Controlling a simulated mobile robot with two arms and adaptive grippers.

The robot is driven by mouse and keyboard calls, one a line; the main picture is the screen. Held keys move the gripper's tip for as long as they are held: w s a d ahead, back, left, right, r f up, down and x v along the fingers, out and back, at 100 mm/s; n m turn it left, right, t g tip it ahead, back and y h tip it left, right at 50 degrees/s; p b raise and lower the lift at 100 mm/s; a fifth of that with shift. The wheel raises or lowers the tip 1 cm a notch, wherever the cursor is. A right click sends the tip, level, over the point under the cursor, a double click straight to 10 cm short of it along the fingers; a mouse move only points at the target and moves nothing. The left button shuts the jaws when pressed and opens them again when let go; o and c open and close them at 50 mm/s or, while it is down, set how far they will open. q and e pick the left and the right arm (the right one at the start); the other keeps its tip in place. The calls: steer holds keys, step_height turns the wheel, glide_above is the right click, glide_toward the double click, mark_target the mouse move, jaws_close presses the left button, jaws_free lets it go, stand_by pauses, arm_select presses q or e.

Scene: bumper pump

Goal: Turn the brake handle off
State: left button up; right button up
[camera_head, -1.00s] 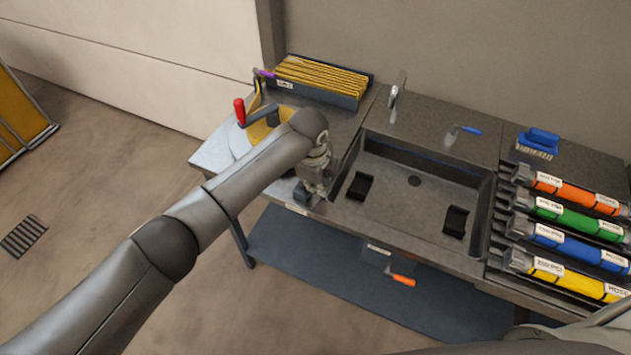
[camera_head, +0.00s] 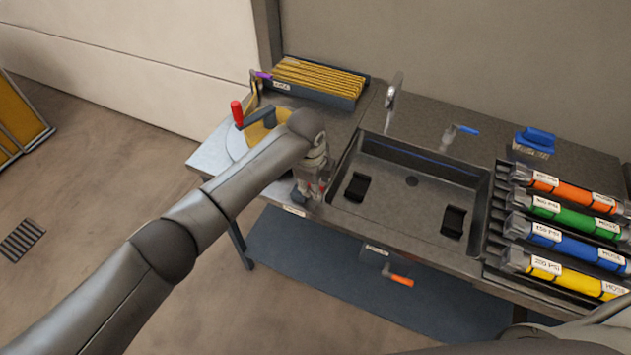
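My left arm comes in from the lower left. Its gripper (camera_head: 306,193) points down at the bench's front edge, just left of the sink. Its fingers are small and partly hidden, so I cannot tell whether they are open or shut or touch anything. No handle is clearly marked as the brake. A red-knobbed crank (camera_head: 237,112) stands at the bench's left end, behind my arm. An orange handle (camera_head: 400,280) sticks out below the front edge. A blue lever (camera_head: 468,129) sits on a fitting behind the sink. My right gripper is out of view.
The dark bench (camera_head: 430,262) has a recessed sink (camera_head: 400,205) with two black pads. A rack at the right holds orange, green, blue and yellow hoses (camera_head: 565,236). A tray of yellow strips (camera_head: 318,82) stands at the back left. The floor left of the bench is open.

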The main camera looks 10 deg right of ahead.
arm_select(q)
step_height(320, 180, up, 12)
steer(key=s+a, duration=0.1)
steer(key=s, duration=0.1)
steer(key=shift+a, duration=0.15)
steer(key=shift+f, duration=0.1)
stand_by(0.4)
